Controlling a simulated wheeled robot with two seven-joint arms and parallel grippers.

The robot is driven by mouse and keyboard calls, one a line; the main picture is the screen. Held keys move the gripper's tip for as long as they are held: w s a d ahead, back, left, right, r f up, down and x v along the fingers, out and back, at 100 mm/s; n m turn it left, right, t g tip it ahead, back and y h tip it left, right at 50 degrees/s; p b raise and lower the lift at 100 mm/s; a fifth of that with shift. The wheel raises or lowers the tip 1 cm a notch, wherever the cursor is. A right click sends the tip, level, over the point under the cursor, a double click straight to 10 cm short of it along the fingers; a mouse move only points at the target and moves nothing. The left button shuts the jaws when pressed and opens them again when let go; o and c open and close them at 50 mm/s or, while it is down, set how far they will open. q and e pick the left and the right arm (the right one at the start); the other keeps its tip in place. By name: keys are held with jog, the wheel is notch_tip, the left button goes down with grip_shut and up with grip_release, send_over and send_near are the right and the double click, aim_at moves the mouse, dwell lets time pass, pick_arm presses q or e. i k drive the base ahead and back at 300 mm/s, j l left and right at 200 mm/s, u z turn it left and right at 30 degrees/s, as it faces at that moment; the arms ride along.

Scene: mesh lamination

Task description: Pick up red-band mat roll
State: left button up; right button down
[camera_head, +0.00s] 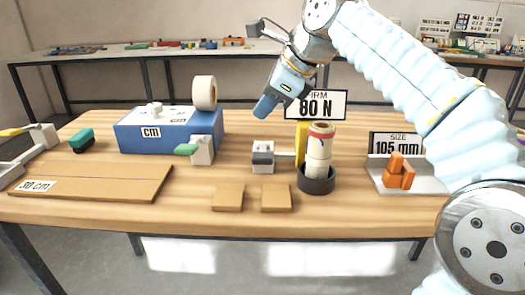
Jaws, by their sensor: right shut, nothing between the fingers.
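The red-band mat roll (319,150) is a cream roll with a red band near its top. It stands upright in a dark round holder (317,184) on the right half of the wooden table. My right gripper (264,108) is shut and empty. In the picture it is up and to the left of the roll, apart from it, pointing down and left. The lower end of the roll is hidden by the holder. My left gripper is out of view.
A yellow upright piece (301,143) stands close beside the roll, with the "80 N" sign (316,105) behind. A small grey-white device (263,157) is left of the holder. An orange part (398,171) sits on a grey tray at right. A blue box (170,130) stands left.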

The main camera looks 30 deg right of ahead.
aim_at(318, 158)
jog(key=k+j, duration=0.8)
jog(key=k, duration=0.05)
